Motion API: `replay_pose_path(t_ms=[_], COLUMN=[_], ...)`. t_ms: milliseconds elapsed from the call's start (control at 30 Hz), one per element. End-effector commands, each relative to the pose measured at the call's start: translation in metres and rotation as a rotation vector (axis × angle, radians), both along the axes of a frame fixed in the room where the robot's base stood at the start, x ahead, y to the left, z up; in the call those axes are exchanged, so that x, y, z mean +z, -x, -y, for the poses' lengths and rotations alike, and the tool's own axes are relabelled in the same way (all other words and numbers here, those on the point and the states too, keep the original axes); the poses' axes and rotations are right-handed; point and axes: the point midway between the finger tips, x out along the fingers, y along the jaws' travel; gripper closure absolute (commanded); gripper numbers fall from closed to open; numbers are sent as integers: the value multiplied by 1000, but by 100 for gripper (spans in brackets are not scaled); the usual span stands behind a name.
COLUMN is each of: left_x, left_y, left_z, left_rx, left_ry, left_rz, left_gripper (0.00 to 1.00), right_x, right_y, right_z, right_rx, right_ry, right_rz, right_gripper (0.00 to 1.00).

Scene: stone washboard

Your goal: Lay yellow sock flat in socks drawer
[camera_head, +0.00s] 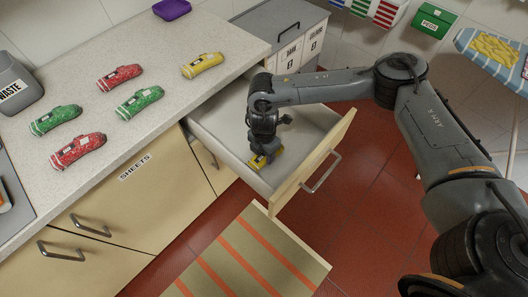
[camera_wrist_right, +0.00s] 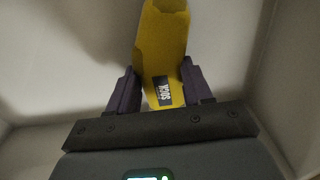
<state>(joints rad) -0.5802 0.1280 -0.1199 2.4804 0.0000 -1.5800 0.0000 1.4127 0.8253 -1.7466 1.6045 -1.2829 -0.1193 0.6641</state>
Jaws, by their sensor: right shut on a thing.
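The yellow sock (camera_head: 258,163) is inside the open drawer (camera_head: 212,124), low between the drawer walls. My right gripper (camera_head: 266,152) reaches down into the drawer from above and is shut on it. In the right wrist view the yellow sock (camera_wrist_right: 162,55) extends ahead from between the two dark fingers of my right gripper (camera_wrist_right: 160,88), with a dark label near the grip. Whether the sock touches the drawer floor I cannot tell. Another yellow rolled piece (camera_head: 202,66) lies on the counter. My left gripper does not show.
Red rolled pieces (camera_head: 120,77) and green ones (camera_head: 140,101) lie on the counter (camera_head: 190,90). The drawer front (camera_head: 316,164) with its handle stands out over the red floor. A striped mat (camera_head: 245,255) lies below. A grey cabinet (camera_head: 283,28) stands behind.

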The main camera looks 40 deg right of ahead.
Motion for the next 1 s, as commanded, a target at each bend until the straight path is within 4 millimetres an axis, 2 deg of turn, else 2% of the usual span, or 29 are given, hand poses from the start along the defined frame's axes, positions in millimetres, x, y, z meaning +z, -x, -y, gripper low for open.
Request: replay_pose_path(t_ms=[133, 167, 300, 700, 867, 1000], left_x=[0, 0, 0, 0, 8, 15], left_y=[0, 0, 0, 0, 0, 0], left_z=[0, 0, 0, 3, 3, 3], left_rx=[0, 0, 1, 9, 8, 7], left_ry=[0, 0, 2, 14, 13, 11], left_rz=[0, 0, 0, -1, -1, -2], left_gripper=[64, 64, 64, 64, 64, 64], right_x=[-4, -3, -3, 2, 21, 47], right_y=[0, 0, 0, 0, -1, 0], right_z=[0, 0, 0, 0, -1, 0], right_rx=[0, 0, 1, 0, 1, 0], right_ry=[0, 0, 0, 0, -2, -1], right_rz=[-1, 0, 0, 1, 2, 2], right_gripper=[79, 47, 26, 25, 25, 25])
